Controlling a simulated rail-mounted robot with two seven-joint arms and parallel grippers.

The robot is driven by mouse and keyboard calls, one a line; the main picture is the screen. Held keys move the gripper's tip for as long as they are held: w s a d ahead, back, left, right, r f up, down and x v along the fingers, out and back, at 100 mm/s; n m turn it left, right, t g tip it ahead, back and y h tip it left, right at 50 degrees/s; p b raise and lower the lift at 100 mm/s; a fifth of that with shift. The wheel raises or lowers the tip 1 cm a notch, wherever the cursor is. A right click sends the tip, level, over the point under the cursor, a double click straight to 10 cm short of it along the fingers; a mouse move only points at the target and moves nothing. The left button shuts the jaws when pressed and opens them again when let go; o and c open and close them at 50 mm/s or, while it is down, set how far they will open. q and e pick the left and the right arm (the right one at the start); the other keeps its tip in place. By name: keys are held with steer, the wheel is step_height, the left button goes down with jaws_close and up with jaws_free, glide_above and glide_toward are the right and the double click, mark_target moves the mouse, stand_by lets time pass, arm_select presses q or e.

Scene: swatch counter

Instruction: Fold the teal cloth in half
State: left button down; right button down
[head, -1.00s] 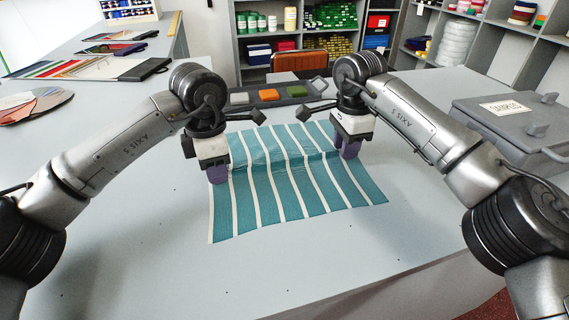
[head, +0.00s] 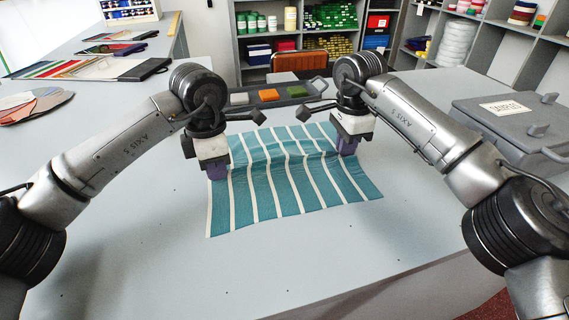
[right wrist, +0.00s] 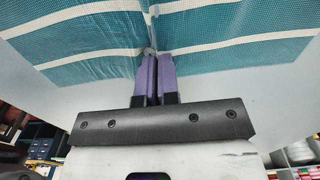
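The teal cloth (head: 290,192) with white stripes lies on the grey counter, with a raised ridge running across it between my two grippers. Its near part lies flat toward me. My left gripper (head: 218,176) is at the cloth's left edge with its purple fingers together on it; the fingertips are partly hidden. My right gripper (head: 347,151) is at the right edge. In the right wrist view my right gripper (right wrist: 152,54) has its purple fingers shut on the edge of the cloth (right wrist: 85,68), which bends up between them.
A dark tray (head: 300,90) with grey, orange and green pieces sits behind the cloth. A grey lidded box (head: 510,125) stands at the right. Swatch cards (head: 95,68) lie at the far left. The counter in front of the cloth is clear.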

arm_select(q)
steer(key=shift+r, duration=0.1)
arm_select(e)
steer(key=shift+r, duration=0.15)
